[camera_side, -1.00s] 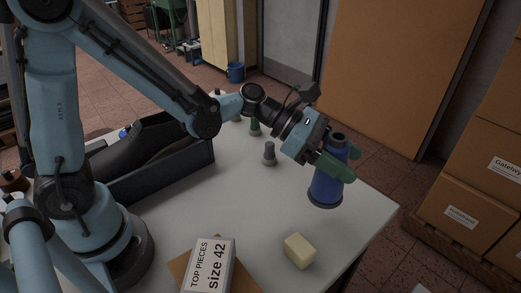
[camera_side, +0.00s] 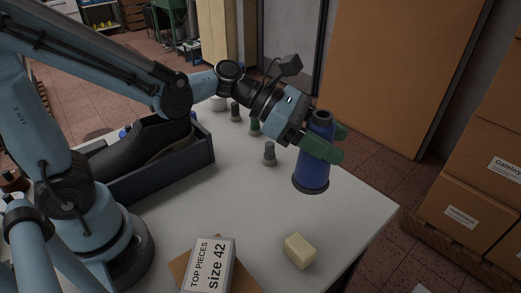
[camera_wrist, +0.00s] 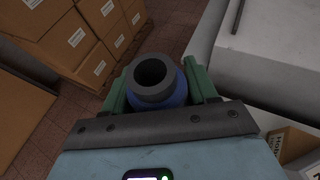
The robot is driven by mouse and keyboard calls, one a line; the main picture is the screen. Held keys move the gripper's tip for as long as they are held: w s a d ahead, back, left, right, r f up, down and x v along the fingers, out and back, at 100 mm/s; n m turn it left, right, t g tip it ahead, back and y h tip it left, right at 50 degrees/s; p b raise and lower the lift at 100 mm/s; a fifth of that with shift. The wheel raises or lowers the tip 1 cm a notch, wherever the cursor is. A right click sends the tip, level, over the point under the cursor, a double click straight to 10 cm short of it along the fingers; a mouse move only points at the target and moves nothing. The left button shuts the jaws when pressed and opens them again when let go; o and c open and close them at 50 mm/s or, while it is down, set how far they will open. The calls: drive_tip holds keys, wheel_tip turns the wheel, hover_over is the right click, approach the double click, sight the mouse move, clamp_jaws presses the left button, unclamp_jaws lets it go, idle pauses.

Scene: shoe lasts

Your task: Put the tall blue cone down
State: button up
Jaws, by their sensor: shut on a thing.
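The tall blue cone (camera_side: 312,173) has a dark grey open top and a dark grey base ring. It is upright in the side view, over the right part of the white table. My gripper (camera_side: 323,142), with green fingers, is shut around its upper part. I cannot tell for certain whether its base touches the table. In the wrist view the cone's dark rim (camera_wrist: 155,77) and blue shoulder show between the two green fingers (camera_wrist: 158,90); its lower part is hidden.
A pale yellow block (camera_side: 300,251) and a "size 42" box (camera_side: 209,266) lie near the front. Small dark pegs (camera_side: 269,154) stand behind the cone. The table's right edge (camera_side: 384,220) is close.

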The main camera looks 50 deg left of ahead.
drive_tip(key=w+a+n+t+y, duration=0.1)
drive_tip(key=a+n+t+y, duration=0.15)
drive_tip(key=a, duration=2.25)
drive_tip(key=w+a+f, duration=0.1)
drive_tip(key=a+f, duration=0.9)
drive_tip(key=a, duration=0.1)
drive_tip(key=shift+w+a+f+h, duration=0.15)
drive_tip(key=shift+a+f+h, duration=0.1)
drive_tip(key=shift+f+h, duration=0.1)
drive_tip(key=shift+n+t, duration=0.25)
drive_tip(key=o, duration=1.2)
